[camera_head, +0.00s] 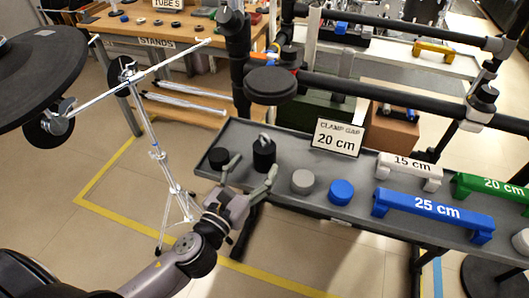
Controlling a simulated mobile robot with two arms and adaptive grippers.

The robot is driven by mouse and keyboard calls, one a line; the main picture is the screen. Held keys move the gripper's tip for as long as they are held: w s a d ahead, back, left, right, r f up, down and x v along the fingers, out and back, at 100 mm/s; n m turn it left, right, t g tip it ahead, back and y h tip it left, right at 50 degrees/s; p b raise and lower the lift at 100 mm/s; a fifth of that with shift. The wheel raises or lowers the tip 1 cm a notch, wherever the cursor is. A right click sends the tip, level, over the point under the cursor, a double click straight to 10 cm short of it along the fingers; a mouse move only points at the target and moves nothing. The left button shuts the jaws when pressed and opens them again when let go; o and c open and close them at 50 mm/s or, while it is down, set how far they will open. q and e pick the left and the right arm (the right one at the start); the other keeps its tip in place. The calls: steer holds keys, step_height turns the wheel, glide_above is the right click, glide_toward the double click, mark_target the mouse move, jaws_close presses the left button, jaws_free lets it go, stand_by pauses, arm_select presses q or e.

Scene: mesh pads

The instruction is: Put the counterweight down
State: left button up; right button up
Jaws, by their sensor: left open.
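The counterweight, a black cylinder with a metal hook on top (264,155), stands upright on a long grey tray-like shelf (243,130). My left gripper (252,168) comes in from the lower left and is open. Its two fingers spread on the near side of the counterweight, one to its left and one at its lower right. I cannot tell whether a finger touches it. My right gripper is not in view.
A small black cylinder (218,157) is left of the fingers. A grey one (302,181) and a blue one (341,192) are to the right, then a blue 25 cm clamp (428,212). A sign (337,137) stands behind. A black pad (271,84) hangs above.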

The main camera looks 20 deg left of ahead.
mark_target(259, 158)
arm_select(q)
steer(key=shift+w+d+r, duration=0.1)
steer(key=shift+w+d, duration=0.1)
steer(key=shift+w, duration=0.75)
steer(key=shift+w+d+r, duration=0.1)
steer(key=shift+w+d, duration=0.05)
steer(key=shift+w, duration=0.85)
steer(key=shift+w+d+r, duration=0.1)
steer(key=shift+w+d, duration=0.1)
steer(key=shift+w, duration=0.75)
steer(key=shift+c, duration=0.4)
steer(key=shift+f, duration=0.1)
jaws_close()
steer(key=shift+r, duration=0.25)
